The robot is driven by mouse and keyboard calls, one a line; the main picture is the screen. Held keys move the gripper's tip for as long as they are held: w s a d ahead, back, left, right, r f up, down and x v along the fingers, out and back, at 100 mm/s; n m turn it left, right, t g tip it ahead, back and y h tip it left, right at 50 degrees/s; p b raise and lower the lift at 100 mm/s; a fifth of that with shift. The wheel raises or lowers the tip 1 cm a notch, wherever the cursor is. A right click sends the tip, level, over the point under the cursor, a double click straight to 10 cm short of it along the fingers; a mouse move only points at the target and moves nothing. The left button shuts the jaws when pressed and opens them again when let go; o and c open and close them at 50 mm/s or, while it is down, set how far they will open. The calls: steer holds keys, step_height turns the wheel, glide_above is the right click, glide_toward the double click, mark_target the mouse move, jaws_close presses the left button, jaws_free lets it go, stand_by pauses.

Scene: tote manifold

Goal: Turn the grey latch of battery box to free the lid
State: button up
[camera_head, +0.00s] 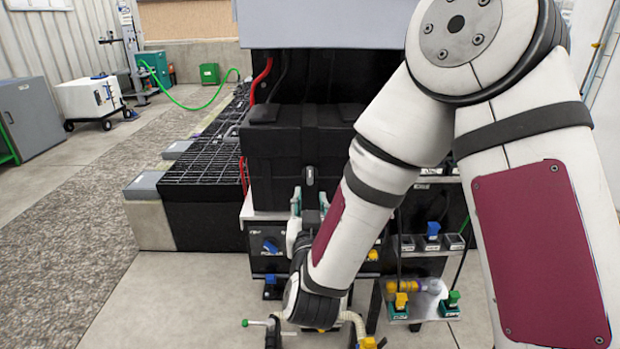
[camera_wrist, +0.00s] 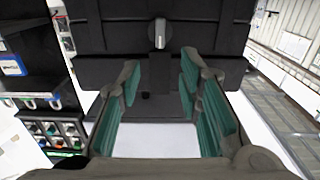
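The battery box (camera_head: 275,165) is black and stands on a light ledge below a raised grey panel. Its grey latch (camera_head: 310,175) hangs upright on the front face; it also shows in the wrist view (camera_wrist: 160,33), a little above the space between my fingertips. The lid (camera_head: 285,116) appears to lie flat on the box. My gripper (camera_head: 310,198) is just below and in front of the latch. In the wrist view, its two green-padded fingers (camera_wrist: 160,75) are wide apart with nothing between them. Part of my gripper is hidden behind my arm in the head view.
Below the box is a front panel with a blue knob (camera_head: 271,246). To its right are shelves with blue, yellow and green valve handles (camera_head: 402,300). A black grid deck (camera_head: 205,160) lies left of the box. Open floor (camera_head: 180,300) is at the front left.

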mark_target(310, 174)
steer(key=w, duration=1.1)
steer(key=shift+d, duration=0.2)
jaws_close()
